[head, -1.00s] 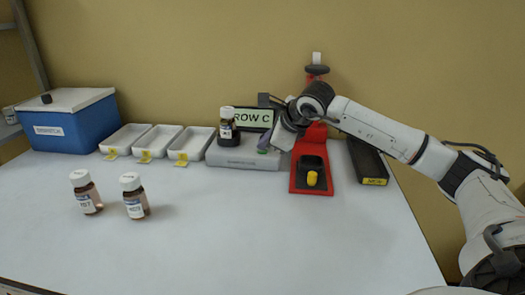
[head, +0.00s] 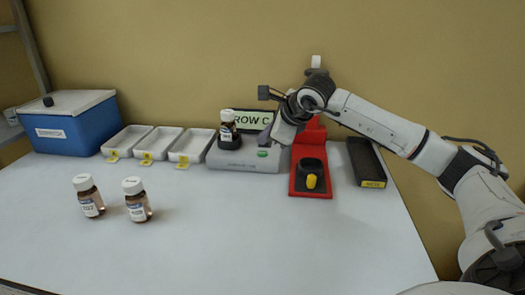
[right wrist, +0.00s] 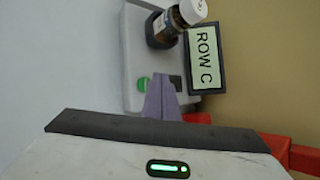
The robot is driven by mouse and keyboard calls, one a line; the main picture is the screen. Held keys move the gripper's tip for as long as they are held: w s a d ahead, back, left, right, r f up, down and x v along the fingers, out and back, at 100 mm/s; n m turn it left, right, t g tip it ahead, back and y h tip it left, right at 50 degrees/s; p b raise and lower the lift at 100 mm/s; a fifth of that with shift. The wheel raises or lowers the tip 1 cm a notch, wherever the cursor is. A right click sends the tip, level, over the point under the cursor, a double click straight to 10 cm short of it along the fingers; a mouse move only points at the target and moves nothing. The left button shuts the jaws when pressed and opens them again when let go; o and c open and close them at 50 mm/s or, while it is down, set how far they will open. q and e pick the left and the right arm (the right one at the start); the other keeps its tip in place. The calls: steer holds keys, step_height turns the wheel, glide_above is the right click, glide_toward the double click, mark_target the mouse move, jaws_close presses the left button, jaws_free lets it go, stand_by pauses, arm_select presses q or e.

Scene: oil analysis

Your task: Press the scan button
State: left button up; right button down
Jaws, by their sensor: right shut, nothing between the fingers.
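A grey scanner (head: 225,162) stands at the back middle of the table. Its green scan button (head: 263,153) is uncovered and looks lit; the button also shows in the right wrist view (right wrist: 143,84). A dark bottle (head: 228,131) with a white cap stands upright on the scanner. The screen (head: 251,120) behind it reads "ROW C". My right gripper (head: 268,138) is shut and empty, just above and beside the button. In the right wrist view its fingertips (right wrist: 161,84) lie right of the button and look apart from it. My left gripper is not in view.
Two capped bottles (head: 88,196) (head: 137,200) stand at the front left. Several white trays (head: 165,160) with yellow tags and a blue box (head: 78,125) line the back left. A red stand (head: 311,189) and a black tray (head: 366,163) are at the right.

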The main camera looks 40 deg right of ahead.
mark_target(265, 155)
steer(key=shift+r+p, duration=1.15)
steer(key=shift+r, duration=0.85)
steer(key=shift+f, duration=0.1)
